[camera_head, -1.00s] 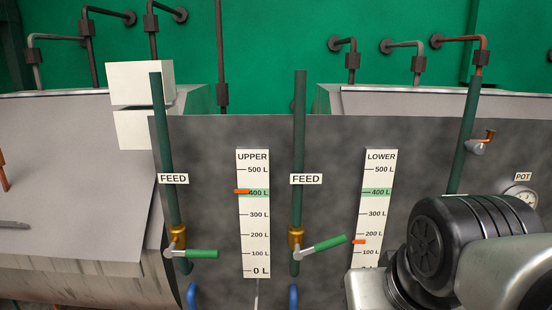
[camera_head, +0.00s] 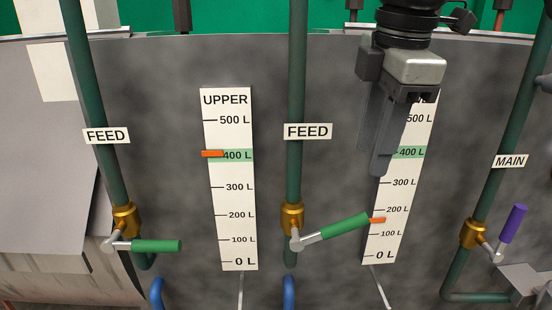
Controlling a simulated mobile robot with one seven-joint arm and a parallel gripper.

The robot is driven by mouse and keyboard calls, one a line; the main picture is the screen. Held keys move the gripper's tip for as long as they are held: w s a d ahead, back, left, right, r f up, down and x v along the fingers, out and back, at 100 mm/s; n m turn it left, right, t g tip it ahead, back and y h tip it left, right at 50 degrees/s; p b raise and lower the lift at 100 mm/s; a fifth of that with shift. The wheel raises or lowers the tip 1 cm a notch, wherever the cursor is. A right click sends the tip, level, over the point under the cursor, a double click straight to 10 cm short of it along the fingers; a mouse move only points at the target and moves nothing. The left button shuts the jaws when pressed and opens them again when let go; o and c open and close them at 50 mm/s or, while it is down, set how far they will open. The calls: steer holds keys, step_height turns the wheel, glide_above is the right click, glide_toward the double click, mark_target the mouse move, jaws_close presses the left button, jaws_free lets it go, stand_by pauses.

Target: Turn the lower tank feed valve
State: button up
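The valve on the middle FEED pipe, just left of the lower gauge, has a brass body (camera_head: 292,217) and a green-sleeved lever (camera_head: 345,228). The lever points right and tilts slightly up, its tip close to the lower gauge's orange marker (camera_head: 377,220). The lower gauge (camera_head: 385,240) has its title hidden behind my gripper; the marker sits between 100 and 200 L. My gripper (camera_head: 380,172) hangs fingers-down in front of this gauge, above and right of the lever and apart from it.
A similar FEED valve (camera_head: 124,218) with a level green lever (camera_head: 157,246) is at left, beside the UPPER gauge (camera_head: 226,245) reading about 400 L. At right, a MAIN valve (camera_head: 473,233) has an upright purple lever (camera_head: 513,223). Blue hooked parts (camera_head: 289,291) show below.

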mark_target(354, 219)
steer(key=w+f+b, duration=0.1)
steer(key=f, duration=0.4)
steer(key=w+f+b, duration=0.1)
steer(key=f, duration=0.5)
steer(key=f+b, duration=0.1)
steer(key=f, duration=0.4)
steer(key=shift+w+a+f, duration=0.1)
steer(key=shift+w+f, duration=0.3)
steer(key=shift+c, duration=0.3)
jaws_close()
